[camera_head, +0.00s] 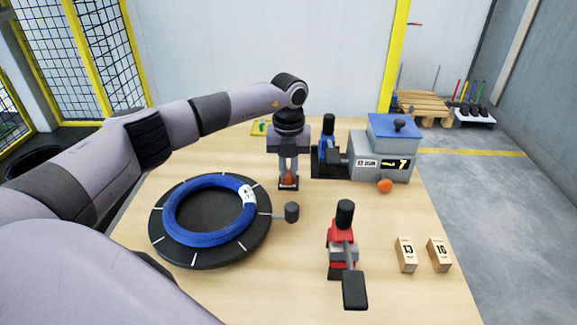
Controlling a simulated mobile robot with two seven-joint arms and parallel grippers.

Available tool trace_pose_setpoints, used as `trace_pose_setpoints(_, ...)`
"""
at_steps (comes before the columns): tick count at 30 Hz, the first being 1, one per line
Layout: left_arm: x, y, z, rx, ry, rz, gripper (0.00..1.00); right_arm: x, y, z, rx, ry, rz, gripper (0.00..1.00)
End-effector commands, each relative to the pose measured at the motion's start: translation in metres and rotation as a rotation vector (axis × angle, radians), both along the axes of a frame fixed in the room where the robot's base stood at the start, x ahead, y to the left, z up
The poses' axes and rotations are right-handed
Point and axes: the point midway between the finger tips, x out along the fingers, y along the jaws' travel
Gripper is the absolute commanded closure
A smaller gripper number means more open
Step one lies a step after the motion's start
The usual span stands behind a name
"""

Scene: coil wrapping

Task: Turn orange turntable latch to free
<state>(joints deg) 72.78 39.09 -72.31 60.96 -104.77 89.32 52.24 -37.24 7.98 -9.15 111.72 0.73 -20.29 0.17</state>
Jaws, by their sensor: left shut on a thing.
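The orange latch (288,176) stands on a small dark base on the table, behind and to the right of the black turntable (205,255). My left gripper (288,170) points down over it and is shut on the latch, with its fingers on either side. The turntable carries a blue coil (176,232) with a white label, and a dark knob (292,212) on a short rod sticks out at its right. The gripper fingers hide part of the latch, so its exact angle is hard to tell. My right gripper is not in view.
A grey machine with a blue top (393,127) and an orange knob (385,186) stands at the back right, beside a blue clamp (327,150). A red clamp (341,245) and wooden blocks (406,255) numbered 13 and 16 stand front right. Bare table lies between them.

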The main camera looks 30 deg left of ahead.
Motion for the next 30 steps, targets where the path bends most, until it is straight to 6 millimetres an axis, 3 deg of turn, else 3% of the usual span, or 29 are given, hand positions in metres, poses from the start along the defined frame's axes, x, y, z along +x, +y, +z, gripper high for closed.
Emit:
trace_pose_setpoints(3,0.002,0.001,0.002,0.0,-0.007,0.006,1.0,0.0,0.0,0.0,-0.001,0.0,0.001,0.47)
trace_pose_setpoints(4,0.002,0.001,0.002,0.0,-0.007,0.006,0.81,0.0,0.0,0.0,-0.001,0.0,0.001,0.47)
trace_pose_setpoints(6,0.002,0.001,0.002,0.0,-0.007,0.005,0.58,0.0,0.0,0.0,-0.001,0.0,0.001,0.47)
trace_pose_setpoints(17,0.001,0.0,0.005,0.0,-0.005,0.002,0.58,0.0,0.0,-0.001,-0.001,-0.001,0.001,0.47)
trace_pose_setpoints(30,0.001,0.001,0.067,0.0,-0.007,0.003,0.58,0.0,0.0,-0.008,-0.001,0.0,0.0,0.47)
